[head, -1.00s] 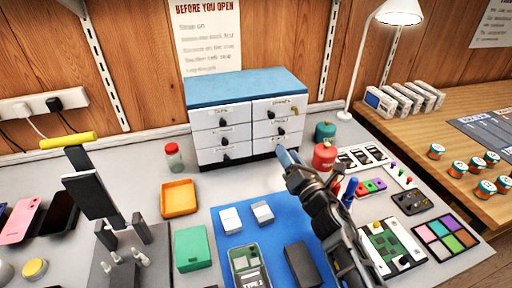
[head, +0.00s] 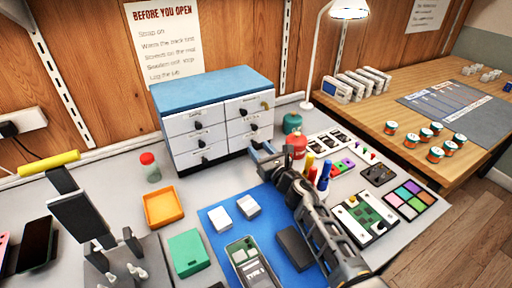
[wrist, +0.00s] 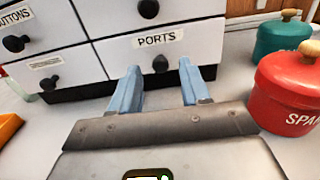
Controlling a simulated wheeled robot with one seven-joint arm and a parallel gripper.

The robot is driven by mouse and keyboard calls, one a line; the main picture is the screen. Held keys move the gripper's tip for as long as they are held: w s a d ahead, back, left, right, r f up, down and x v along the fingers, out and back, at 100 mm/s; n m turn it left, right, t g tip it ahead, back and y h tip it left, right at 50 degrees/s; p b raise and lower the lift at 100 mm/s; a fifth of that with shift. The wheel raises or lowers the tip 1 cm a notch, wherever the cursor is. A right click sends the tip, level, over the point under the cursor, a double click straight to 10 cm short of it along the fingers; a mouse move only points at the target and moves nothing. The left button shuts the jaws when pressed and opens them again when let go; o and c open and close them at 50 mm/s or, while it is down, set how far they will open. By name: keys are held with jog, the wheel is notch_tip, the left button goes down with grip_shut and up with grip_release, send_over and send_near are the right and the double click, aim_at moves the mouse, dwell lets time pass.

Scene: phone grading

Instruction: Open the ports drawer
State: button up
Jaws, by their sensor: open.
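The ports drawer (wrist: 120,55) is the bottom right drawer of a white cabinet with a blue top (head: 212,88). Its front reads PORTS and sits flush, so it is shut. Its dark round knob (wrist: 160,63) shows in the wrist view just beyond my fingertips, between their lines. My gripper (wrist: 160,78) is open and empty, its two blue fingers pointing at the drawer front on either side of the knob. In the head view my gripper (head: 263,150) is at the cabinet's lower right and partly hides this drawer.
A red canister (wrist: 290,85) stands close to the right of my gripper, with a teal canister (wrist: 282,38) behind it. Coloured upright items (head: 318,172) stand beside my arm. A blue mat (head: 222,220) with several parts lies in front of the cabinet.

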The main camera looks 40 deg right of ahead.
jog(key=shift+x, duration=1.2)
jog(key=shift+c, duration=0.4)
grip_shut()
